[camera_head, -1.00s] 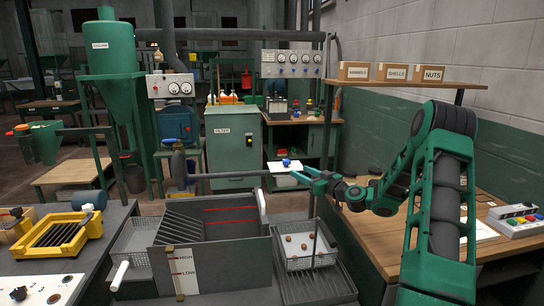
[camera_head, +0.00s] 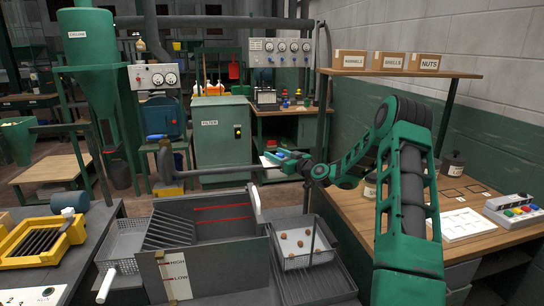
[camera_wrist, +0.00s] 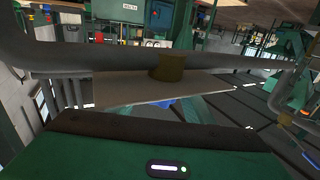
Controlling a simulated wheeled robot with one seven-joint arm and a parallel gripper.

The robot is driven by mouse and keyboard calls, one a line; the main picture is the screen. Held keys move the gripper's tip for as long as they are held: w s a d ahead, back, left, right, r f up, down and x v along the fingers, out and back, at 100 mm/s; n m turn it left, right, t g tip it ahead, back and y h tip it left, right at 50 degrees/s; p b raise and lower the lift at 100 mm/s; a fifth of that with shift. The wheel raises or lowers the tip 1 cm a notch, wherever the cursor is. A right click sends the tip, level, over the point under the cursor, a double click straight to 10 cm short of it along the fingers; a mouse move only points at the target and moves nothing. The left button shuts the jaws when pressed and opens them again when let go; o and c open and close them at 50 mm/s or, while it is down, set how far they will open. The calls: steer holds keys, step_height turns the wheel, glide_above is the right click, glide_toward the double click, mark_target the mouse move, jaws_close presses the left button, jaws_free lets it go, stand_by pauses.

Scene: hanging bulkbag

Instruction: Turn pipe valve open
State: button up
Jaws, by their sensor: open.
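A grey horizontal pipe (camera_head: 222,177) runs behind the dark sorting bin in the head view. It bends upward at its left end, near a yellowish collar. The wrist view shows a grey pipe (camera_wrist: 115,57) across the frame with a brass-coloured collar (camera_wrist: 172,68), and a flat beige plate below it. A small blue part (camera_wrist: 165,102) shows partly behind that plate; I cannot tell if it is the valve handle. My gripper (camera_head: 275,160) is open, reaching out above and beyond the pipe's right end. A blue patch shows at its fingers; contact is unclear.
A wooden bench (camera_head: 380,228) lies right, under a shelf of boxes. A green filter cabinet (camera_head: 222,150) stands behind.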

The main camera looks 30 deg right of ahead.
steer(key=shift+w+a, duration=0.2)
steer(key=shift+w, duration=0.7)
